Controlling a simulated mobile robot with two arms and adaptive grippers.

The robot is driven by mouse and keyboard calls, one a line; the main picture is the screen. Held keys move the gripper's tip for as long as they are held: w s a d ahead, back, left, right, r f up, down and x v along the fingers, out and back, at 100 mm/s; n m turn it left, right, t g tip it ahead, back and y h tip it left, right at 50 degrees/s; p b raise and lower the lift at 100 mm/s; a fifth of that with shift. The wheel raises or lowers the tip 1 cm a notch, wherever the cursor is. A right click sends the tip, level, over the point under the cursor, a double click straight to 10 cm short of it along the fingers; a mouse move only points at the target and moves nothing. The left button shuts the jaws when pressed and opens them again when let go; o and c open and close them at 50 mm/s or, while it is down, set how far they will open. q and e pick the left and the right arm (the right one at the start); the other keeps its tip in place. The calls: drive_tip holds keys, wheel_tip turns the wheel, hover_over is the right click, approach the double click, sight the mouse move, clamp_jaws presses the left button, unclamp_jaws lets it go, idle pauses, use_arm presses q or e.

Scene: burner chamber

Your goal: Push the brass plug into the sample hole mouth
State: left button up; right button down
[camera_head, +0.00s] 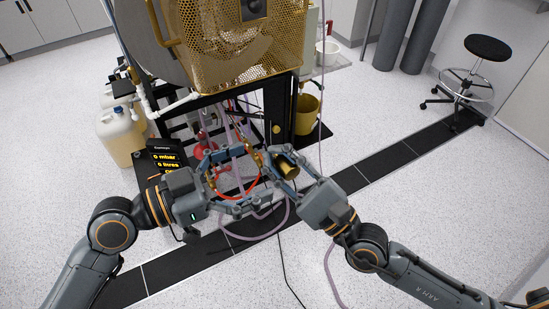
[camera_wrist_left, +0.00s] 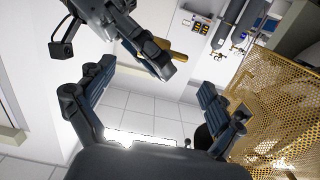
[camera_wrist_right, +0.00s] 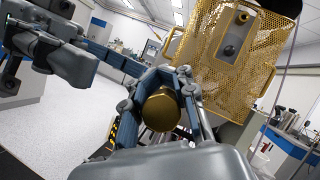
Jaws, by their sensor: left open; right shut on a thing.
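The brass plug (camera_head: 287,165) is a short gold cylinder held between the fingers of my right gripper (camera_head: 272,168). In the right wrist view its round end (camera_wrist_right: 161,109) faces the camera, between the fingers. In the left wrist view a brass piece (camera_wrist_left: 176,53) shows beside the right gripper's fingers. My left gripper (camera_head: 256,178) is open and empty, its fingers pointing toward the right gripper. The perforated brass chamber (camera_head: 240,55) stands beyond both grippers. A grey plate with a round opening (camera_wrist_right: 230,51) is on its front; I cannot tell if this is the sample hole mouth.
A black frame (camera_head: 240,103) carries the chamber. A display box (camera_head: 165,158) and a yellowish canister (camera_head: 120,133) stand at left. Hoses and cables run behind and below the grippers. Open floor lies to the right, with a stool (camera_head: 487,48).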

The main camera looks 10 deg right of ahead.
sight(277, 161)
use_arm(q)
drive_tip(key=shift+x, duration=2.65)
drive_tip(key=c, duration=1.2)
drive_tip(key=shift+c, duration=0.3)
use_arm(e)
drive_tip(key=c, duration=1)
unclamp_jaws()
drive_tip(key=shift+s, duration=0.1)
